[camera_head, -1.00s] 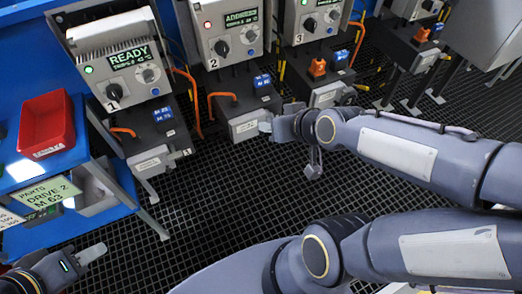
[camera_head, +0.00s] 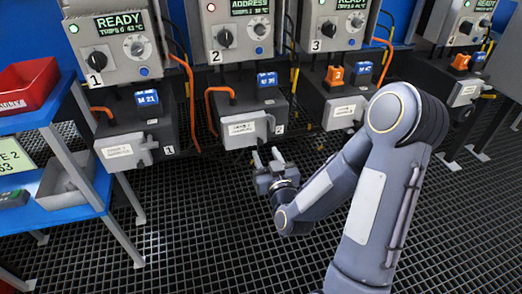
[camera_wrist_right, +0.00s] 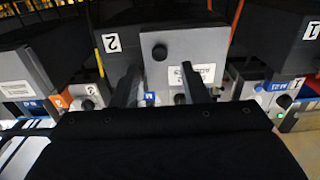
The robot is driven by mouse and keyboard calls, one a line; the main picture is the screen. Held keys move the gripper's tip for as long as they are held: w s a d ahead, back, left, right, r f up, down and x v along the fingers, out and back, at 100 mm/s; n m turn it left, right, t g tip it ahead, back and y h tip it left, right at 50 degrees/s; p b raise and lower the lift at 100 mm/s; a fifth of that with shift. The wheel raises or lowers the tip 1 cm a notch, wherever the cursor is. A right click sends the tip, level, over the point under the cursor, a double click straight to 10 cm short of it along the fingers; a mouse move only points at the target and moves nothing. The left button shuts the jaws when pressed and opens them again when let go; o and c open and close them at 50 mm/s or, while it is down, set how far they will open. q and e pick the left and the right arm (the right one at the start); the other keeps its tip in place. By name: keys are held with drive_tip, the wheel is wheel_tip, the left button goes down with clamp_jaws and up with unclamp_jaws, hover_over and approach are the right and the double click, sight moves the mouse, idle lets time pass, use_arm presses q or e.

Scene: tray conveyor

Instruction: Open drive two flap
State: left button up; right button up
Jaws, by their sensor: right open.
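Drive two is the grey control box (camera_head: 228,38) numbered 2, with an ADDRESS display and a red light. Its dark lower box (camera_head: 238,103) carries a pale grey labelled flap (camera_head: 243,130) on the front, which looks shut. In the right wrist view, the flap (camera_wrist_right: 190,48) fills the upper middle, its label upside down and a round dark knob on it. My right gripper (camera_head: 267,158) is open and empty, just below and in front of the flap. Its fingers (camera_wrist_right: 158,90) point at the flap; contact cannot be told. My left gripper is out of view.
Drive one (camera_head: 117,45) stands to the left and drive three (camera_head: 333,28) to the right, each with its own lower box. An orange cable (camera_head: 210,108) runs beside drive two's box. A blue shelf (camera_head: 42,112) holds a red bin (camera_head: 28,85). The grid floor ahead is open.

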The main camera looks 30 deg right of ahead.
sight(261, 143)
drive_tip(key=x, duration=0.5)
drive_tip(key=shift+w, duration=0.15)
clamp_jaws()
